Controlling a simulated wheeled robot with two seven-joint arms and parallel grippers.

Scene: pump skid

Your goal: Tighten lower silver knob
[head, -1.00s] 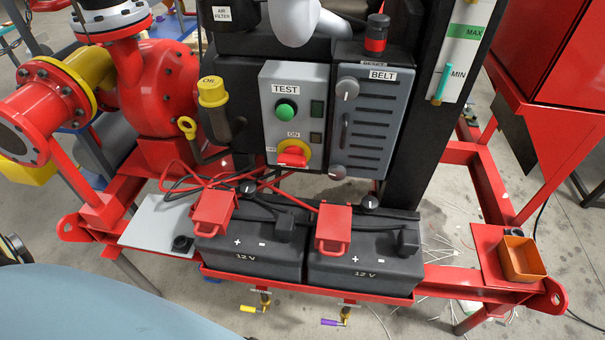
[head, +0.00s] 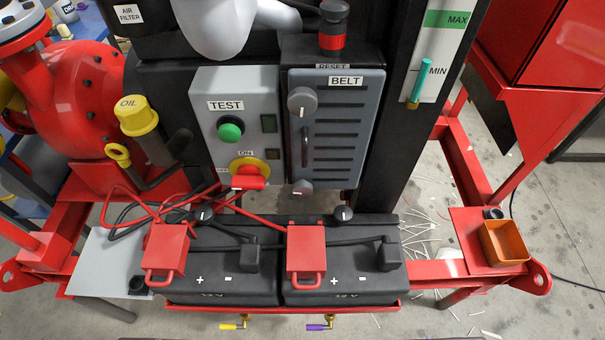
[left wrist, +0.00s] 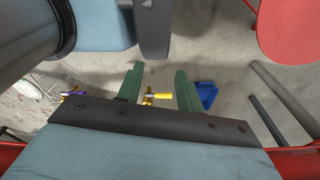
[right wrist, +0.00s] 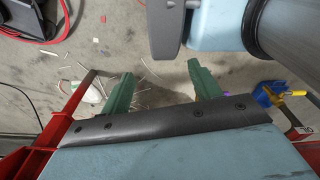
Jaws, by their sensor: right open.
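The lower silver knob (head: 302,187) sits at the bottom left corner of the grey BELT panel (head: 350,125). A matching upper knob (head: 302,100) sits above it, with a dark upright handle between them. Neither gripper shows in the head view, and no gripper is at the knob there. My left gripper (left wrist: 160,69) shows in the left wrist view with its green fingers apart and nothing held; a yellow-handled valve shows small beyond them. My right gripper (right wrist: 160,69) shows in the right wrist view, open and empty, over the floor. The knob is not seen in either wrist view.
Left of the BELT panel is the TEST box (head: 233,120) with a green button and red switch. Two black batteries (head: 340,288) with red terminal covers and loose cables stand below. A black post (head: 395,140) rises to the right. An orange bin (head: 503,242) sits at right.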

